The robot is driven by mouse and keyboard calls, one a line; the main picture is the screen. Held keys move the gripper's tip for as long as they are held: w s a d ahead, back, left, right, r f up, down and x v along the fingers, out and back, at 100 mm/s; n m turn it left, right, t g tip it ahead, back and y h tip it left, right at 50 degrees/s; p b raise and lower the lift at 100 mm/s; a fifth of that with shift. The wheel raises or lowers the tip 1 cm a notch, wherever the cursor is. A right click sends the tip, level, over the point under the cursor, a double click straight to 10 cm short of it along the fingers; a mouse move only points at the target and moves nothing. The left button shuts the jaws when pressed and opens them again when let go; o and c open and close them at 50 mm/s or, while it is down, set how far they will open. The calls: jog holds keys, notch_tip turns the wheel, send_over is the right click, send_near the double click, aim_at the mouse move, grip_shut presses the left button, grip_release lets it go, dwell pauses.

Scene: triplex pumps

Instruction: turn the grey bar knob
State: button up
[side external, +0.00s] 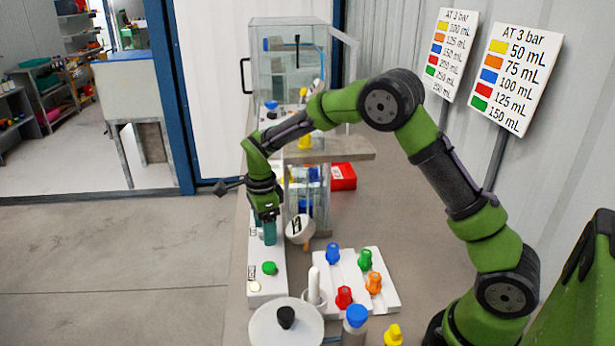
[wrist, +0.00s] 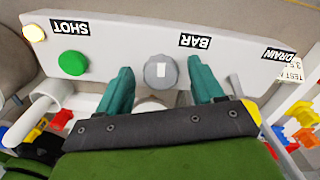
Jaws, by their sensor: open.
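The grey bar knob (wrist: 160,72) is a round knob with a pale mark on a white panel (wrist: 110,35), beside the "BAR" label (wrist: 194,41). My gripper (wrist: 160,80) has two teal fingers, which are open and stand apart on either side of the knob in the wrist view. Gaps show between the knob and both fingers. In the side view, my gripper (side external: 268,232) points down over the white panel (side external: 268,290). The knob cannot be made out there behind the fingers.
A green button (wrist: 73,63) and a pale lit button (wrist: 34,33) sit by the "SHOT" label. A white round gauge (side external: 300,228) stands right of my gripper. A white plate (side external: 385,295) holds several coloured pieces. A clear cabinet (side external: 290,70) stands behind.

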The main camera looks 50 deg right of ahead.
jog(key=shift+c, duration=0.3)
jog(key=c, duration=1)
